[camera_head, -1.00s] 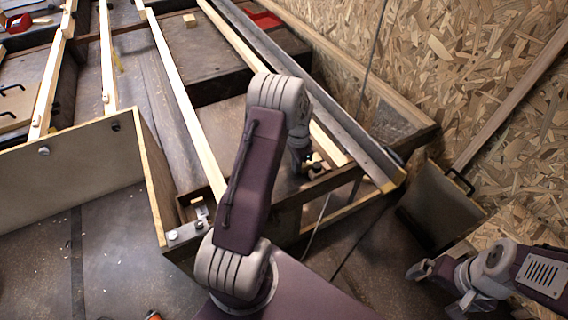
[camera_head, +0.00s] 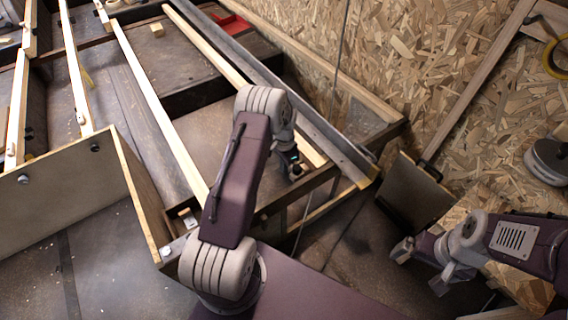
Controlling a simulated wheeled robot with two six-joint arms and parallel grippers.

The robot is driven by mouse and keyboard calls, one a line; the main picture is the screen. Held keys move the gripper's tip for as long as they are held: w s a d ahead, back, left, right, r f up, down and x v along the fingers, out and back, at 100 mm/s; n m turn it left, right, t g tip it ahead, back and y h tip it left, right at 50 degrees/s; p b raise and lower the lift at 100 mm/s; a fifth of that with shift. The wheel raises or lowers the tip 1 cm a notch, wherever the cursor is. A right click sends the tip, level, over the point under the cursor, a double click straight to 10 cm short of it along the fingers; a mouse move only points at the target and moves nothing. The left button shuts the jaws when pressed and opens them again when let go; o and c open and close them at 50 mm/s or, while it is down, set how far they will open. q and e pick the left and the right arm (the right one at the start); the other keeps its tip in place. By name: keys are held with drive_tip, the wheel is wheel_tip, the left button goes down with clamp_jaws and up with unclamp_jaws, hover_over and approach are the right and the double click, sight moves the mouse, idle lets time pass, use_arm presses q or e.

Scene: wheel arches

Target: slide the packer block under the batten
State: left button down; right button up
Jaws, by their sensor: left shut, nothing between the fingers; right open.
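Long pale battens run away from me across the dark frames; one (camera_head: 160,105) ends near the front corner, and another (camera_head: 212,48) passes behind my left arm. A small pale wooden block (camera_head: 157,30) lies on a dark panel at the back, and a small light piece (camera_head: 188,219) sits at the near corner of the frame; I cannot tell which is the packer block. My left gripper (camera_head: 292,168) is shut and empty, low by the frame's front rail, partly hidden by its arm. My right gripper (camera_head: 420,268) is open and empty at the lower right, apart from the frame.
A grey metal rail (camera_head: 290,85) runs along the frame's right side, beside the chipboard wall (camera_head: 450,70). A panel with a dark handle (camera_head: 415,190) leans at the wall. A red item (camera_head: 232,24) lies at the back. Floor (camera_head: 90,270) at lower left is mostly clear.

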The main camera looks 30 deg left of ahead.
use_arm(q)
drive_tip(key=r, duration=0.1)
drive_tip(key=r+p, duration=0.1)
drive_tip(key=r, duration=0.1)
drive_tip(key=shift+s+a+r, duration=0.2)
drive_tip(key=shift+s+a, duration=0.1)
drive_tip(key=shift+s, duration=0.05)
wheel_tip(320, 180, up, 7)
drive_tip(key=p, duration=0.3)
drive_tip(key=shift+w+d+f, duration=0.15)
drive_tip(key=shift+w+d, duration=0.15)
use_arm(e)
wheel_tip(320, 180, up, 5)
drive_tip(key=shift+r, duration=0.1)
drive_tip(key=shift+s+a, duration=0.1)
